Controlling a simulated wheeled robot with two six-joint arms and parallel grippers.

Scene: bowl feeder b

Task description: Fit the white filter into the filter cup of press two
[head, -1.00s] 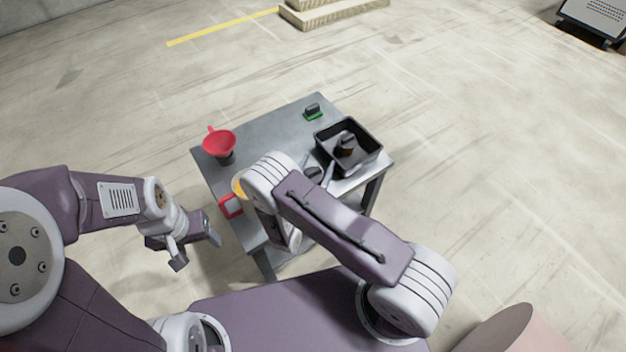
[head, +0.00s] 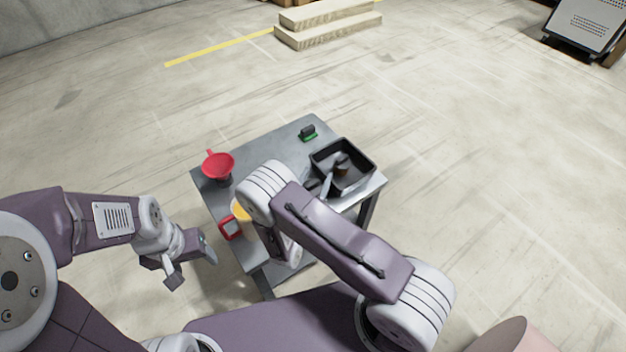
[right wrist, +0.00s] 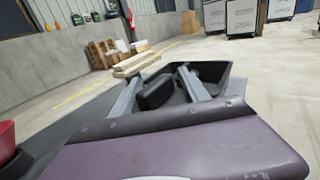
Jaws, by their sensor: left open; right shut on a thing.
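My left gripper (head: 194,268) is open and empty, left of the grey table (head: 268,150) and apart from it. My right gripper (head: 322,187) is at the table's right part, near the black bin (head: 371,158). In the right wrist view its two grey fingers (right wrist: 155,80) stand on either side of a dark rounded thing (right wrist: 155,93). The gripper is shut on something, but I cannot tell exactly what. I cannot make out a white filter. A red funnel-shaped cup (head: 218,165) stands at the table's left; I cannot tell whether it belongs to press two.
A small black and green thing (head: 308,133) lies at the table's back. A red-framed thing (head: 230,228) and a yellow thing (head: 241,209) are at the left edge, partly behind my right arm. A dark and brown item (head: 342,168) is in the bin. The table's middle is clear.

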